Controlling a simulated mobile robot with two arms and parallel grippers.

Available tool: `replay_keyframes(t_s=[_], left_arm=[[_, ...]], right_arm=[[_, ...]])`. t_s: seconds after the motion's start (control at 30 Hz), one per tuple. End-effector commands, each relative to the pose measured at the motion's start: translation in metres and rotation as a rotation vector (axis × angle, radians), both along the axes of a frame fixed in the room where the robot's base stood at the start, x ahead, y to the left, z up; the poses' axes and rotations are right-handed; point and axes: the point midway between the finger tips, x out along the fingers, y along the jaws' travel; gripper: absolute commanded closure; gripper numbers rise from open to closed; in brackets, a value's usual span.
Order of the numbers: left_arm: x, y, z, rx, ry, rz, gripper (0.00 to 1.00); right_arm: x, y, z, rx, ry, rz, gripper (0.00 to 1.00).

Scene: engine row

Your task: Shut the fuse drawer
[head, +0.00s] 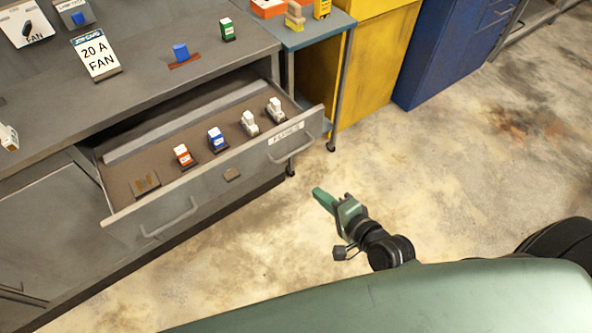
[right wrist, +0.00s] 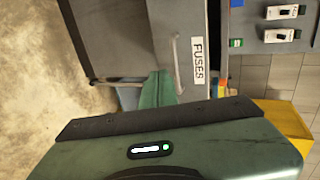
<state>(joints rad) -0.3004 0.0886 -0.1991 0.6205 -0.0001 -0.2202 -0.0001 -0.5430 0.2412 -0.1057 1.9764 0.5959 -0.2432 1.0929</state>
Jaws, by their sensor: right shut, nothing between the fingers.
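The fuse drawer (head: 252,165) is pulled out of the grey workbench in the head view, its inside open to view. Its front bears two handles and a FUSES label. Inside stand an orange fuse (head: 183,156), a blue fuse (head: 216,139) and two white fuses (head: 250,123). My right gripper (head: 319,195) is shut and empty, to the right of the drawer front and apart from it in the head view. In the right wrist view, the green fingers (right wrist: 157,88) overlap the view of the drawer front (right wrist: 185,20) near its handle; contact cannot be told. My left gripper is not in view.
A blue-topped side table (head: 300,38) and a yellow cabinet (head: 370,60) stand right of the bench. The floor before the drawer is clear.

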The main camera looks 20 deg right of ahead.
Motion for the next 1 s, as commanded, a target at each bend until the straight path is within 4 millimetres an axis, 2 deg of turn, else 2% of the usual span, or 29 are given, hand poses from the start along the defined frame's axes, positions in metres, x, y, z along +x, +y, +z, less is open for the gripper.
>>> replay_keyframes(t_s=[0.07,0.27,0.57,0.7,1.0], left_arm=[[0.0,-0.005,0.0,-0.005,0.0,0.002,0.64],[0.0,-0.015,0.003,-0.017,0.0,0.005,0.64],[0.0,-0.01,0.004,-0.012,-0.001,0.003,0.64],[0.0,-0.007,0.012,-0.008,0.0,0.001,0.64],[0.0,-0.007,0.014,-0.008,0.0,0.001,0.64]], right_arm=[[0.006,0.002,0.002,0.01,-0.004,-0.002,1.0],[0.035,0.01,-0.01,0.007,-0.005,-0.002,1.0],[0.091,0.029,-0.034,0.005,-0.004,0.0,1.0],[0.111,0.035,-0.027,0.004,-0.005,-0.001,1.0],[0.126,0.04,-0.027,0.004,-0.003,0.0,1.0]])
